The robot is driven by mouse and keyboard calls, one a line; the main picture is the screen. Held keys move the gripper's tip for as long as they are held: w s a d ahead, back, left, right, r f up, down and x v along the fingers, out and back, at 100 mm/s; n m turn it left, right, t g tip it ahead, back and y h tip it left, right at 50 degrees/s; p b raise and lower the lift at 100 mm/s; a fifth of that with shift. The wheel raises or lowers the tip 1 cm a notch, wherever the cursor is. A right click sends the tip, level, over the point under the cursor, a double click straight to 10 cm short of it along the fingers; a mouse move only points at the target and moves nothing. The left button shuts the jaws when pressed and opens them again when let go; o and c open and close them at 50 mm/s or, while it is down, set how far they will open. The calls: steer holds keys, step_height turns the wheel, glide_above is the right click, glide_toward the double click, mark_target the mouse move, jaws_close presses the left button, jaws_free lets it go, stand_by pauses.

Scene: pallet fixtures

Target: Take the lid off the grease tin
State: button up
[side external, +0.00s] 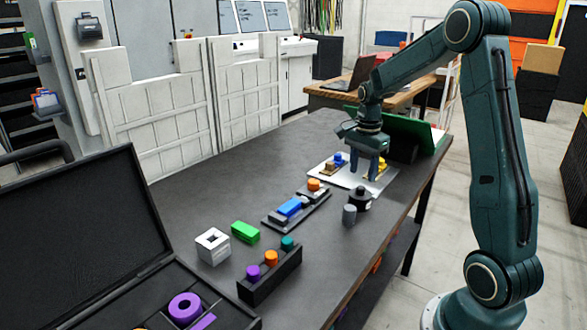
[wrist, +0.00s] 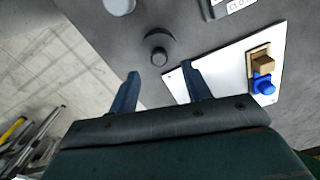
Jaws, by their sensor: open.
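The grease tin (side external: 359,200) is a low, dark round tin with a knobbed lid (side external: 361,190), standing near the table's right edge. In the wrist view the tin (wrist: 158,48) shows from above, with the lid's small knob (wrist: 158,58) toward the fingers. The lid sits on the tin. My gripper (side external: 372,174) is open and empty, pointing down above the white plate, behind the tin in the side view. In the wrist view, the tin lies ahead of the gap between the fingertips (wrist: 160,70), apart from them.
A grey cylinder (side external: 349,215) stands just in front of the tin. The white plate (side external: 335,176) bears blue and tan parts. A dark tray with a blue block (side external: 289,207) lies left of the tin. An open black case (side external: 90,235) is at front left.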

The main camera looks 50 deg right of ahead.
mark_target(361, 187)
steer(key=shift+a+f, duration=0.1)
steer(key=shift+f, duration=2.3)
jaws_close()
